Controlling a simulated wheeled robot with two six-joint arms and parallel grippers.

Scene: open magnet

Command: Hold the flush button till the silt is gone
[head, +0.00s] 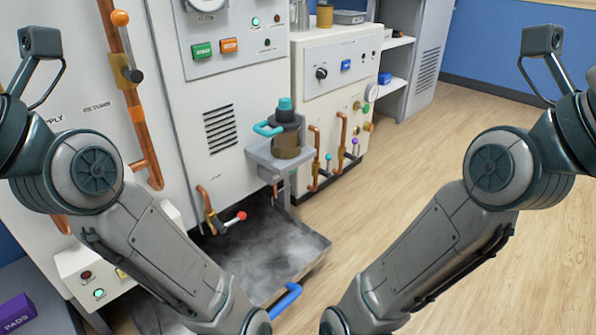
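A filter unit with a dark top, teal cap and teal handle (267,129) sits on a grey bracket on the right side of the large white cabinet. Its bowl (287,145) looks brown; I cannot tell whether that is silt. I cannot tell which button is the flush button. A green button (202,50) and an orange button (229,45) are on the large cabinet's upper panel, their lettering too small to read surely. A blue button (346,65) is on the smaller white cabinet's panel. Both my arms reach down to the bottom edge; neither gripper shows.
A dark open tray (262,252) with grey haze over it and a blue handle (286,300) lies low in front of the large cabinet. Copper pipes (314,160) and a red-knobbed valve lever (236,217) stick out. The wooden floor (450,140) at right is clear.

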